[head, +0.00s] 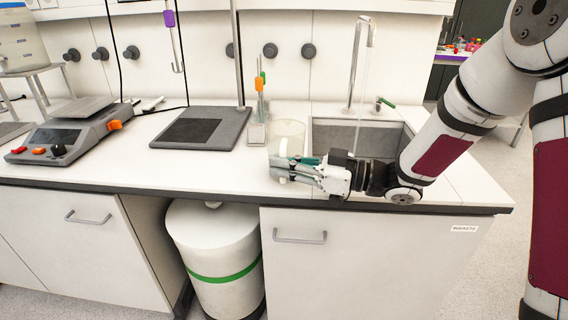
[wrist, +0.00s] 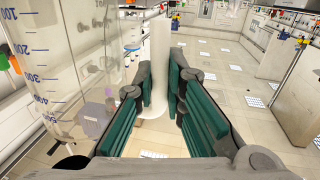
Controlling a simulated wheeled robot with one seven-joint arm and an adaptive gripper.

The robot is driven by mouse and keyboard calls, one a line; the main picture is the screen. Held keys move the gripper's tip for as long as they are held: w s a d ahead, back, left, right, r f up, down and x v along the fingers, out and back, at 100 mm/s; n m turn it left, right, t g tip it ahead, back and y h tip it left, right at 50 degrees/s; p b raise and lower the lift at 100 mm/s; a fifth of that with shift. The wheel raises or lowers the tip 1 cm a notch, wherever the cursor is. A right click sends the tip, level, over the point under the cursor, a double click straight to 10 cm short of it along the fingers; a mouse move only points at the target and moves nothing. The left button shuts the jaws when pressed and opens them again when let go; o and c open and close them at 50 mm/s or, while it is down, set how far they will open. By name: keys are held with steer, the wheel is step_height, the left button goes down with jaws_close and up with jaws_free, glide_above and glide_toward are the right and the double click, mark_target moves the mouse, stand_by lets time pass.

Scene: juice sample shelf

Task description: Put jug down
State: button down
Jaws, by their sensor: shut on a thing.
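The jug (head: 287,132) is clear and looks upright in the head view, over the white counter just left of the sink. Its lower part is partly hidden by my gripper (head: 283,169). In the wrist view the jug (wrist: 62,75) fills the left side, with blue volume marks on its wall. Its pale handle (wrist: 160,45) stands between the green finger pads of my gripper (wrist: 160,95), which is shut on it. I cannot tell whether the jug's base touches the counter.
The counter (head: 135,171) has free room at its front left. A sink (head: 345,136) with a tall tap lies behind my gripper. A dark square plate (head: 200,130), a small stand of pipettes (head: 258,118) and a scale-like device (head: 66,132) stand to the left.

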steer(key=c, duration=1.7)
jaws_free()
steer(key=shift+f, duration=0.1)
steer(key=shift+o, duration=0.2)
steer(key=shift+d, duration=0.25)
steer(key=p+v, duration=0.1)
steer(key=v, duration=1)
steer(key=shift+s+d, duration=0.2)
steer(key=shift+d, duration=0.1)
steer(key=shift+w, duration=0.1)
